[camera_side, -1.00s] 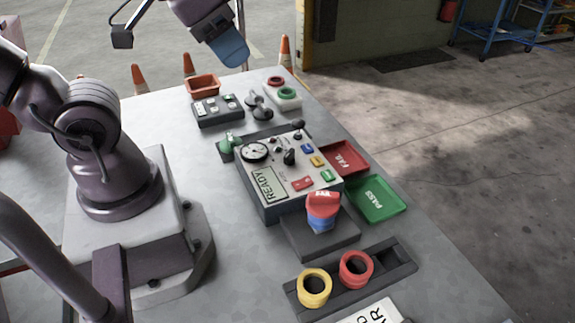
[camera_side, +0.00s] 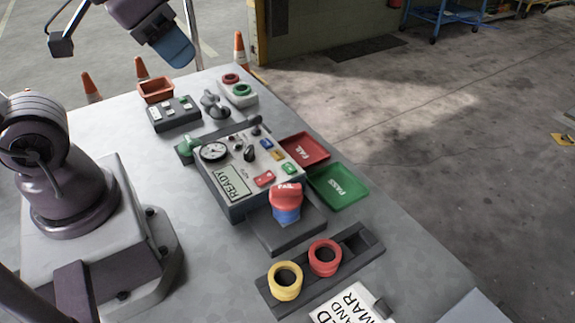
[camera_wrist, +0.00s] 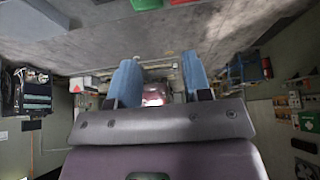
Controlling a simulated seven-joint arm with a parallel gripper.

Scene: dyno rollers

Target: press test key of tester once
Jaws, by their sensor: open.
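The tester (camera_side: 222,200) is a grey box on the table with a dial gauge (camera_side: 214,151), a small lever and a display reading READY (camera_side: 232,184). Its sloped top carries a red key (camera_side: 264,178), a green key (camera_side: 289,168), a yellow key (camera_side: 277,155) and a blue key (camera_side: 266,143). Their small labels are not legible, so I cannot tell which is the test key. My gripper (camera_side: 176,50) is high beyond the table's far end, well away from the tester. In the wrist view its blue fingers (camera_wrist: 160,74) stand apart with nothing between them.
A red-topped blue roller (camera_side: 286,198) stands on a dark base before the tester. Yellow (camera_side: 285,282) and red (camera_side: 325,258) rollers sit in a rack. Red FAIL (camera_side: 303,150) and green PASS (camera_side: 338,188) trays lie right. A dark button box (camera_side: 174,114) stands behind.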

